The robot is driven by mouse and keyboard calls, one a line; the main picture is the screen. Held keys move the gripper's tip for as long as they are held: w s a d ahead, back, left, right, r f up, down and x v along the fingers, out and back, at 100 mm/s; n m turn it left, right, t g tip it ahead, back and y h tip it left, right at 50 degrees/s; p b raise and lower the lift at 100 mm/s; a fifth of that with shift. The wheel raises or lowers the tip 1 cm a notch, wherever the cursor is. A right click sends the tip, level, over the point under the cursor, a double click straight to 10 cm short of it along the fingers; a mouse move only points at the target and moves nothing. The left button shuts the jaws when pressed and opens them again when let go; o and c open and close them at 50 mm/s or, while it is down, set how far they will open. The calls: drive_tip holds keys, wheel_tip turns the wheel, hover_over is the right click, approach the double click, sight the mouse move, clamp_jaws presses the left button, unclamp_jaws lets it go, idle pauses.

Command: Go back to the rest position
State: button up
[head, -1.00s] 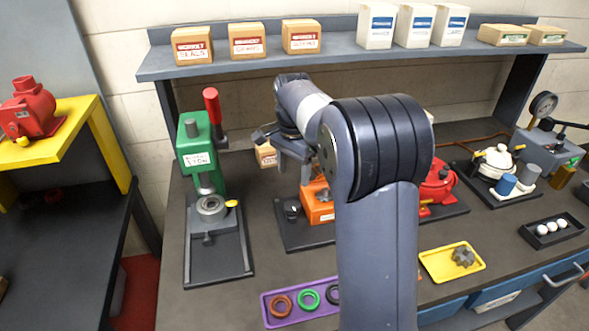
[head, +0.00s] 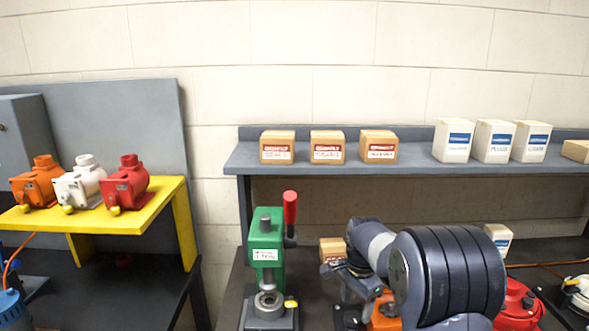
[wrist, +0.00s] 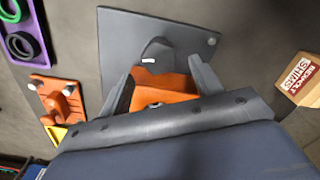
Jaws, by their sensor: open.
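My gripper (wrist: 167,68) is open and empty, with its two grey fingers spread in the wrist view. In the head view my gripper (head: 337,270) hangs over the workbench, right of the green press. An orange unit (wrist: 172,96) on a grey plate (wrist: 115,45) shows beyond and between the fingers in the wrist view. It is partly hidden by my gripper's body, and I cannot tell the gap to it. In the head view the orange unit (head: 384,312) is mostly hidden behind my arm.
A green press (head: 266,250) with a red lever stands left of my arm. A small carton (head: 332,251) stands behind my gripper. A shelf (head: 400,160) with cartons runs above. Orange (head: 38,183), white (head: 80,184) and red (head: 126,185) motors stand on a yellow stand (head: 160,212) at left.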

sight(354, 315)
wheel_tip(354, 315, down, 3)
drive_tip(key=shift+f, duration=0.2)
drive_tip(key=shift+w+r+n, duration=0.1)
drive_tip(key=shift+n, duration=0.6)
drive_tip(key=shift+a+n, duration=0.1)
drive_tip(key=shift+n, duration=1.5)
drive_tip(key=shift+r, duration=0.1)
drive_tip(key=shift+r, duration=0.1)
